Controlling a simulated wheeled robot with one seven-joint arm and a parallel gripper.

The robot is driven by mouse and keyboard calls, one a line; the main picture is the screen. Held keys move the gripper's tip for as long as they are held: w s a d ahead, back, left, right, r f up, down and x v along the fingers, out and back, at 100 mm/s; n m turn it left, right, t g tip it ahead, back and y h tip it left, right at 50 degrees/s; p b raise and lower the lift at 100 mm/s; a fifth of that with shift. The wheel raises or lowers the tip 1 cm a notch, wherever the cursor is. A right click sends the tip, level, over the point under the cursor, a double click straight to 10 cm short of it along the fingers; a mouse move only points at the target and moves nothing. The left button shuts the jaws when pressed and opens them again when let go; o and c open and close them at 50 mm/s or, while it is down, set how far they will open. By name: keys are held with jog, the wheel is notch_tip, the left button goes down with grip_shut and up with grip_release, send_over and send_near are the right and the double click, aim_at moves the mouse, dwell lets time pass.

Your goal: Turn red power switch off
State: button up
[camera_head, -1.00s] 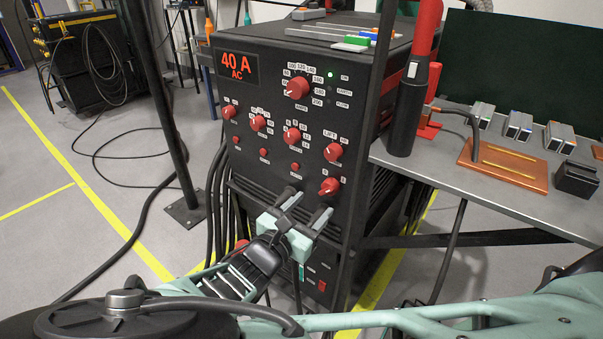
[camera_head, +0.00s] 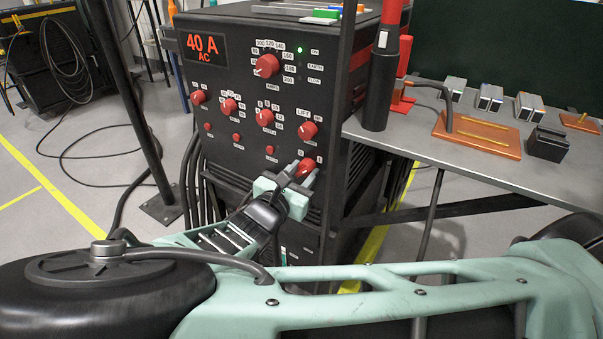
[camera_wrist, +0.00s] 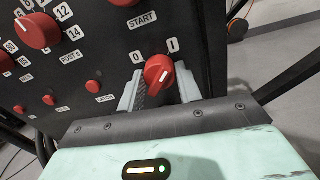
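The red power switch (camera_head: 306,168) is a round knob low on the right of the black machine's front panel. The mark's exact setting is hard to read. In the wrist view the gripper (camera_wrist: 160,88) has one finger on each side of the knob, and small gaps seem to show. Whether the fingertips touch it is unclear.
The black machine (camera_head: 225,120) shows 40 A AC and a lit green ON light (camera_head: 300,50). Other red knobs, such as the large dial (camera_head: 267,66), sit above and left of the switch. A grey table (camera_head: 400,140) and a dark post (camera_head: 345,110) stand close on the right.

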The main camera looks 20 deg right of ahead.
jog(key=shift+r+n+p, duration=0.2)
jog(key=shift+n+p, duration=0.1)
jog(key=shift+p, duration=0.5)
jog(key=shift+r+p, duration=0.1)
jog(key=shift+p, duration=0.4)
jog(key=n+p, duration=0.2)
jog(key=p, duration=0.2)
jog(key=shift+r+n, duration=0.15)
jog(key=shift+n, duration=0.15)
jog(key=n+p, duration=0.2)
jog(key=p, duration=0.2)
jog(key=shift+n, duration=0.3)
jog(key=n+p, duration=0.3)
jog(key=shift+f+n+g, duration=0.2)
jog(key=shift+n+g, duration=0.1)
jog(key=n+p, duration=0.2)
jog(key=n, duration=0.2)
jog(key=shift+w+a+f, duration=0.1)
jog(key=shift+f+n+g+p, duration=0.1)
jog(key=shift+n+g+p, duration=0.4)
jog(key=shift+n, duration=1.4)
